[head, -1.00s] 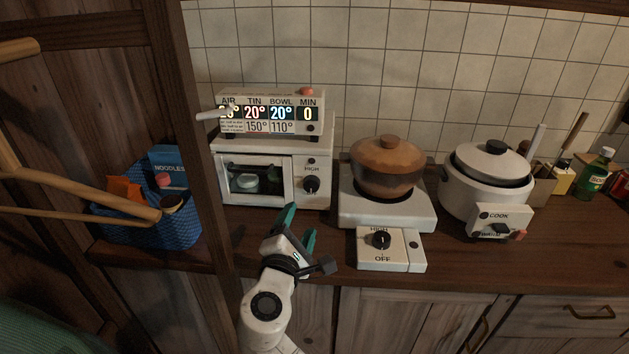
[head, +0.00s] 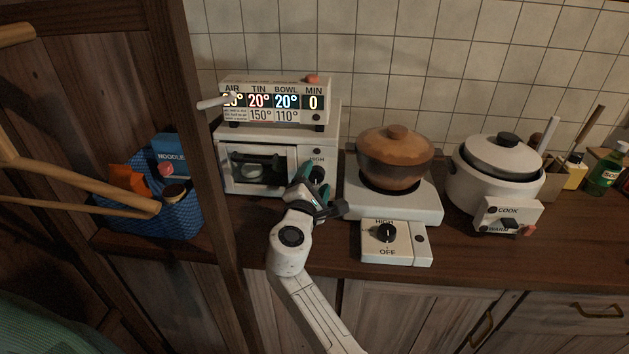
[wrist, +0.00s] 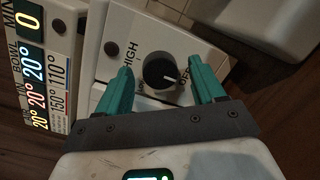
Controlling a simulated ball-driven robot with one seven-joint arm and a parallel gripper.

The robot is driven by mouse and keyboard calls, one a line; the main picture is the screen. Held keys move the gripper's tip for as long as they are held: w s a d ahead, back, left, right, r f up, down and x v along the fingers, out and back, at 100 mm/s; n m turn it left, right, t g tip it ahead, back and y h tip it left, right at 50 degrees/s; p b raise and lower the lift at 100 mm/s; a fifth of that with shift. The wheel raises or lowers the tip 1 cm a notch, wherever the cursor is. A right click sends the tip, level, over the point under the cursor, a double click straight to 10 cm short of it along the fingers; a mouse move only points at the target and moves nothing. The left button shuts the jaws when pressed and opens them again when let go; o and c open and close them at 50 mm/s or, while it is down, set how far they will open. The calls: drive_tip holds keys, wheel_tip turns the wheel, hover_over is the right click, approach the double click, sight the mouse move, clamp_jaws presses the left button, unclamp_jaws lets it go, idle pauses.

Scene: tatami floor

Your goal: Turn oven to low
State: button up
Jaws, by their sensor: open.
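The small white oven (head: 230,135) stands on the counter at the left, its glass door (head: 258,168) closed. Its round black knob (wrist: 160,71) shows in the wrist view, with HIGH printed to one side and OFF to the other. The knob's white mark points toward the OFF side. My gripper (wrist: 160,63) is open, its teal fingers on either side of the knob; I cannot tell whether they touch it. In the head view my gripper (head: 314,182) partly covers the oven's control panel.
A display box (head: 270,101) sits on the oven. Right of the oven, a brown pot (head: 395,160) stands on a hot plate (head: 400,207) with its own knob. Farther right is a white cooker (head: 495,185). A blue basket (head: 180,217) stands left, behind a wooden post.

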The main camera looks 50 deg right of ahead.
drive_tip(key=shift+c, duration=0.4)
drive_tip(key=c, duration=1)
drive_tip(key=shift+o, duration=0.2)
drive_tip(key=m+b, duration=0.3)
drive_tip(key=m, duration=0.1)
drive_tip(key=shift+f+y, duration=0.15)
drive_tip(key=shift+y, duration=0.15)
drive_tip(key=m+b, duration=0.3)
drive_tip(key=m, duration=0.1)
drive_tip(key=shift+d+m+y, duration=0.1)
drive_tip(key=shift+m+y, duration=0.2)
drive_tip(key=shift+m, duration=0.1)
drive_tip(key=m+b, duration=0.3)
drive_tip(key=m, duration=0.1)
drive_tip(key=shift+s, duration=0.1)
drive_tip(key=shift+m+t+y+b, duration=0.55)
drive_tip(key=shift+m+b, duration=0.75)
drive_tip(key=shift+m, duration=0.4)
